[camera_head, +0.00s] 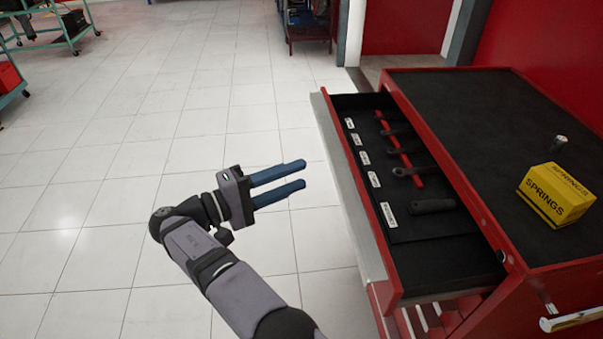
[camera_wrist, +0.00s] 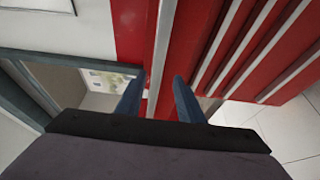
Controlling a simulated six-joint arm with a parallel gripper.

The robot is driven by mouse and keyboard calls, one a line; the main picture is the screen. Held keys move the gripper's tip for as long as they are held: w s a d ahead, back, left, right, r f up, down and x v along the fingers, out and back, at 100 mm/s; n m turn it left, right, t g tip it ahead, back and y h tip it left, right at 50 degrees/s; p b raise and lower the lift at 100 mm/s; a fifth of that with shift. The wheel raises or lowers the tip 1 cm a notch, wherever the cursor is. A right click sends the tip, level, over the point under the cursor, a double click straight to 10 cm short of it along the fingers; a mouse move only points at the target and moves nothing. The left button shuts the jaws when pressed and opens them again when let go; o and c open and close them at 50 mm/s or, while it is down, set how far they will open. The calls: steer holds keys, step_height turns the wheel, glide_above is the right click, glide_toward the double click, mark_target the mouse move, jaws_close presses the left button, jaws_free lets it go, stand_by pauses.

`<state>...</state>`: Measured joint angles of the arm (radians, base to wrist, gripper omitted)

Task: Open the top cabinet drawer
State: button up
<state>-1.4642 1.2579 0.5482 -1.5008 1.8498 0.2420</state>
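The red tool cabinet (camera_head: 548,278) stands at the right in the head view. Its top drawer (camera_head: 440,250) is pulled well out, with a black liner, tools and white labels showing inside. The drawer's pale front edge (camera_head: 345,190) faces left. My gripper (camera_head: 304,174) is left of that front edge in the head view, with its two blue fingers apart and nothing between them. In the wrist view my gripper (camera_wrist: 158,95) shows both fingers apart in front of the red cabinet face and pale drawer strips (camera_wrist: 232,50). I cannot tell whether a finger touches the drawer front.
A yellow SPRINGS box (camera_head: 556,194) and a small dark cylinder (camera_head: 558,144) stand on the black cabinet top (camera_head: 465,110). A metal side handle (camera_head: 572,319) is at the lower right. The tiled floor (camera_head: 120,190) left of my arm is clear. Carts stand far back.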

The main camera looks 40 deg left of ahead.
steer(key=shift+s, duration=0.15)
step_height(320, 180, up, 12)
steer(key=d+n+p, duration=0.1)
steer(key=d+p, duration=0.2)
steer(key=p, duration=0.1)
step_height(320, 180, down, 12)
steer(key=n+t+y, duration=0.1)
steer(key=n+y, duration=0.2)
steer(key=y, duration=0.4)
steer(key=shift+w, duration=0.2)
steer(key=shift+w+r, duration=0.1)
steer(key=shift+w, duration=0.05)
